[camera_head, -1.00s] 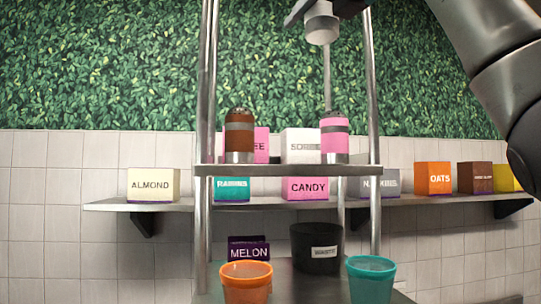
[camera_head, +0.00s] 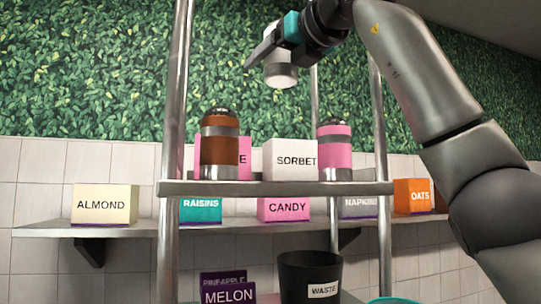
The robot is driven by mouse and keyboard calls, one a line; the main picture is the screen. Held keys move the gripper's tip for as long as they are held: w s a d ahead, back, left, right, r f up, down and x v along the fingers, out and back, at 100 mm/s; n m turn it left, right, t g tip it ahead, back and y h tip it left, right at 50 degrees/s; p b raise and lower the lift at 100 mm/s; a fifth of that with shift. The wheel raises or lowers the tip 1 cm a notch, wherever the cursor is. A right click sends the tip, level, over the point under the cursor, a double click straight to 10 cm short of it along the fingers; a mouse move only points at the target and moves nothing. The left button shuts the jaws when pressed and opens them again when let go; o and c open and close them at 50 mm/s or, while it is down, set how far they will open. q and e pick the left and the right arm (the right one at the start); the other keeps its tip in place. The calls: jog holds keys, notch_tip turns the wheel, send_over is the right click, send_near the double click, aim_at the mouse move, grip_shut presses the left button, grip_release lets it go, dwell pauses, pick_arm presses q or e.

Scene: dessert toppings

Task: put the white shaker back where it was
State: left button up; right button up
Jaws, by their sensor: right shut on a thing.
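The white shaker (camera_head: 280,74), with a grey band, is held by my right gripper (camera_head: 274,52) at the top middle of the head view. It appears above the upper rack shelf (camera_head: 270,189), between the two other shakers and clear of the shelf. The brown shaker (camera_head: 219,150) stands upright on that shelf at the left. The pink shaker (camera_head: 335,152) stands upright on it at the right. My left gripper is not in view.
Metal posts (camera_head: 176,120) and (camera_head: 379,150) frame the rack. Behind it, a wall shelf (camera_head: 110,228) carries labelled boxes, such as the almond box (camera_head: 104,204) and the candy box (camera_head: 285,208). Below stand a black waste bin (camera_head: 308,277) and a melon box (camera_head: 228,292).

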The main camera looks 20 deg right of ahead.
notch_tip(320, 180, down, 12)
jog(key=shift+w+r, duration=0.1)
jog(key=shift+f, duration=2.15)
jog(key=shift+f+b, duration=0.1)
jog(key=shift+b, duration=0.25)
jog(key=o, duration=1.5)
